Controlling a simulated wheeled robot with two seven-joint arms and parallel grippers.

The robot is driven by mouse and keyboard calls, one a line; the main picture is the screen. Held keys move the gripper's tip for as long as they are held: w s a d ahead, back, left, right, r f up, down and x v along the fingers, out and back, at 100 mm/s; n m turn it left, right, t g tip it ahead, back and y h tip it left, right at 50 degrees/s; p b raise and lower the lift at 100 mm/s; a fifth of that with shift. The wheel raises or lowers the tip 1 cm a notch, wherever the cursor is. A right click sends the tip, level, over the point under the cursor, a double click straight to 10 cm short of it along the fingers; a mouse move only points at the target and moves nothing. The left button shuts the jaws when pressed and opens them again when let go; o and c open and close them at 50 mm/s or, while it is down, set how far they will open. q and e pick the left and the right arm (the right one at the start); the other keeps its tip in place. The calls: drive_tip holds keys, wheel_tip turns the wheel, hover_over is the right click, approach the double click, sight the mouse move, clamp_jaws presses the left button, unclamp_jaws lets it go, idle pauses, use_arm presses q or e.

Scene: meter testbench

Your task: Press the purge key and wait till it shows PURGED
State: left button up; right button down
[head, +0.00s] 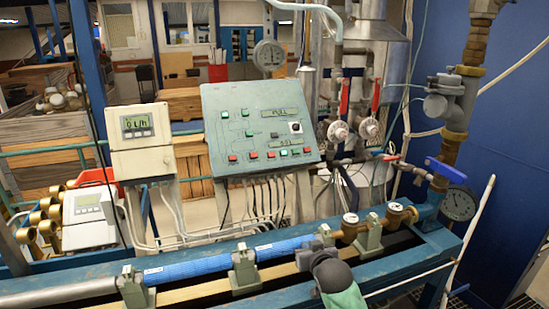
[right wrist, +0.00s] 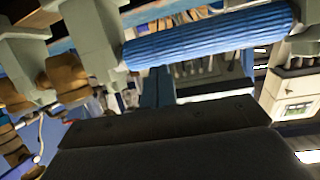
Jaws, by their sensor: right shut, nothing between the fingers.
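The green control panel (head: 258,132) stands tilted behind the bench in the head view. It carries several small green and red keys, a dark display (head: 283,113) near its top right and a round switch (head: 295,127). The labels are too small to read, so I cannot tell which key is the purge key. My right gripper (head: 325,255) is shut and empty, in front of the bench rail, below and to the right of the panel and apart from it. In the right wrist view its dark body fills the bottom. My left gripper is not in view.
A blue ribbed pipe (head: 210,265) runs along the bench between clamps, between my right gripper and the panel; it also shows in the right wrist view (right wrist: 210,35). A white meter box (head: 138,127) reading about 0 L/h stands left of the panel. Valves and a gauge (head: 458,205) stand right.

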sight(275, 155)
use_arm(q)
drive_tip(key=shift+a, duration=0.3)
use_arm(e)
drive_tip(key=w+a+r+t+y, duration=0.1)
drive_tip(key=w+a+r+t, duration=0.1)
drive_tip(key=w+r, duration=0.4)
drive_tip(key=w+a+r+n+t+y, duration=0.1)
drive_tip(key=w+r, duration=0.5)
drive_tip(key=r, duration=0.8)
drive_tip(key=a+t+y, duration=0.1)
drive_tip(key=a, duration=0.1)
drive_tip(key=shift+a+r, duration=0.2)
drive_tip(key=shift+a, duration=0.15)
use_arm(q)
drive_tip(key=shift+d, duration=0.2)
use_arm(e)
drive_tip(key=shift+w, duration=0.15)
